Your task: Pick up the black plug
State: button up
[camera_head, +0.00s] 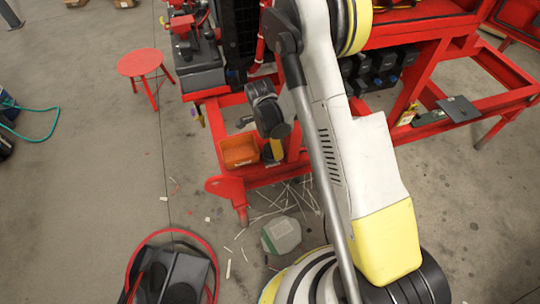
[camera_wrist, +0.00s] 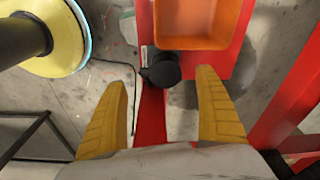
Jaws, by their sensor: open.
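The black plug (camera_wrist: 164,70) is a dark round piece standing on a red beam in the wrist view, just below the orange tray. My gripper (camera_wrist: 160,82) is open, with one yellow finger to the left of the plug and one to its right. Both fingers look apart from it, and how far the fingertips are above the beam is hard to tell. In the head view my gripper (camera_head: 278,148) points down beside the orange tray. I cannot make out the plug there.
The orange tray (camera_wrist: 193,43) sits close to the plug; it also shows in the head view (camera_head: 240,165). The red skid frame (camera_head: 226,187) runs around it. A red stool (camera_head: 140,63) stands at left. White sticks and a pale container (camera_head: 281,235) lie on the floor.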

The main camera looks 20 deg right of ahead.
aim_at(270, 149)
notch_tip(270, 149, down, 4)
jog(key=shift+w+d+r+b, duration=0.1)
jog(key=shift+r+b, duration=0.1)
jog(key=shift+b, duration=0.5)
jog(key=shift+r, duration=0.1)
jog(key=c, duration=1.4)
jog(key=shift+o, duration=0.2)
jog(key=shift+r, duration=0.15)
